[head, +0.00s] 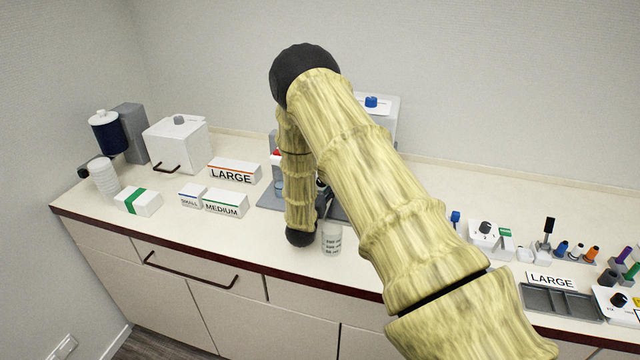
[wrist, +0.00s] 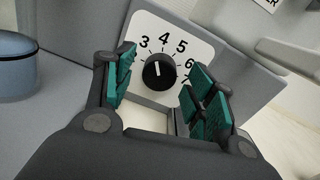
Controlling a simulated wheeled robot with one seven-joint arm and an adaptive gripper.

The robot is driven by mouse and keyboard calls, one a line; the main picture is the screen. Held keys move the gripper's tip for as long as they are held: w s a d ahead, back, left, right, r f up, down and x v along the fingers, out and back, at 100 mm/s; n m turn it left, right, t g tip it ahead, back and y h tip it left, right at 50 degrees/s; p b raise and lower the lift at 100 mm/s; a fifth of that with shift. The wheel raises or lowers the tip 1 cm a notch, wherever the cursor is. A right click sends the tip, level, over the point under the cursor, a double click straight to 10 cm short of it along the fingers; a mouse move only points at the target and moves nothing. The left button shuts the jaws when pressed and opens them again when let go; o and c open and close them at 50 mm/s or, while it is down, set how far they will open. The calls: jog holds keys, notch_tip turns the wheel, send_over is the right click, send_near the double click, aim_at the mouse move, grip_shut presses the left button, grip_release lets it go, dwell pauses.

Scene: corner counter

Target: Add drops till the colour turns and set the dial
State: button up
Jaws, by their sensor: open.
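In the wrist view, my gripper (wrist: 161,78) is open, with its teal finger pads on either side of a black dial (wrist: 159,75). I cannot tell whether they touch it. The dial sits on a white plate with 3, 4, 5 and 6 visible; its white mark points up, near 3 and 4, exact setting unclear. A cup with blue contents (wrist: 14,72) stands at the left of the wrist view. In the head view, my arm hides the dial and most of the gripper. A red-topped part (head: 276,154) shows left of the arm. A marked clear vessel (head: 332,239) stands near the counter's front edge.
At left stand a dark blue-bodied dispenser (head: 105,134), a white box (head: 177,144), stacked cups (head: 103,178) and LARGE (head: 231,174), SMALL and MEDIUM (head: 222,205) cartons. At right are small devices (head: 484,237), coloured bottles and a grey tray (head: 562,303).

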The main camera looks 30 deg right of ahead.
jog(key=shift+d, duration=0.1)
jog(key=shift+c, duration=0.2)
jog(key=c, duration=1)
